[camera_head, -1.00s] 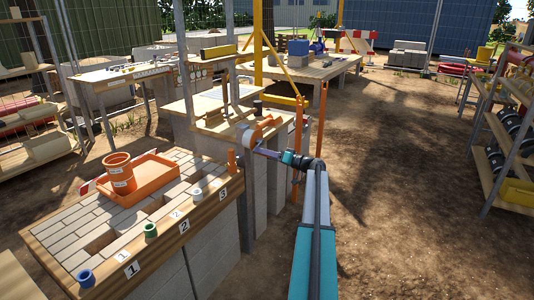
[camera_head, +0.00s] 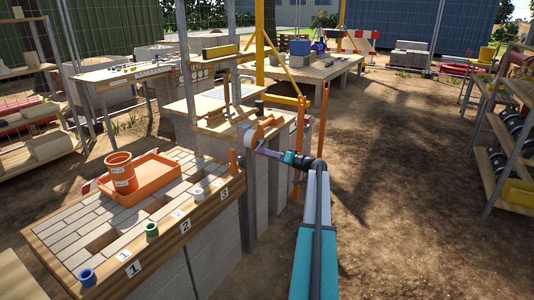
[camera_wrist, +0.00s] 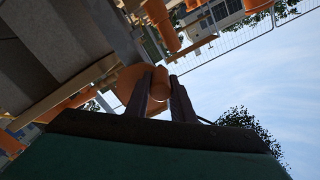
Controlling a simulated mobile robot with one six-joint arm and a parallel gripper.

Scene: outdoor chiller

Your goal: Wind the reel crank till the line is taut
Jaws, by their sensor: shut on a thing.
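The reel is an orange drum (camera_head: 270,121) with a pale round side face (camera_head: 248,136), mounted at the near edge of a wooden-topped bench. My gripper (camera_head: 257,152) reaches it from the right, at the end of my teal arm. In the wrist view, the orange reel disc (camera_wrist: 128,82) lies behind the fingers. My gripper (camera_wrist: 160,92) is shut on the orange crank knob (camera_wrist: 160,80), with one dark finger on each side. I cannot make out the line or tell how tight it is.
A brick-topped bench (camera_head: 70,227) with an orange tray (camera_head: 157,178), an orange pot and small coloured cups stands at left. An orange post (camera_head: 322,116) rises behind my arm. Shelves (camera_head: 505,125) stand at far right. Open dirt ground (camera_head: 420,200) lies between.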

